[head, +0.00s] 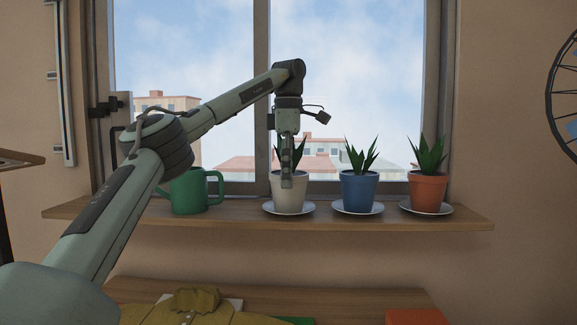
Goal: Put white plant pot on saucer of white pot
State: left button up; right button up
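The white plant pot (301,193) with green spiky leaves stands upright on the windowsill shelf. A pale saucer (271,210) shows under it; the pot appears to sit on it. My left gripper (287,182) points down in front of the pot and overlaps its rim and leaves. I see its fingers edge-on and cannot tell whether they are open, shut, or touching the pot. It hides part of the plant and the pot's front. My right gripper is not in view.
A blue pot (359,190) and an orange pot (427,193), each on a saucer, stand to the right on the shelf (240,218). A green watering can or mug (188,195) stands to the left. Below, a table (340,297) holds a folded mustard shirt (180,312).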

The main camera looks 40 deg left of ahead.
pick_arm(q)
jog(key=shift+r, duration=2.45)
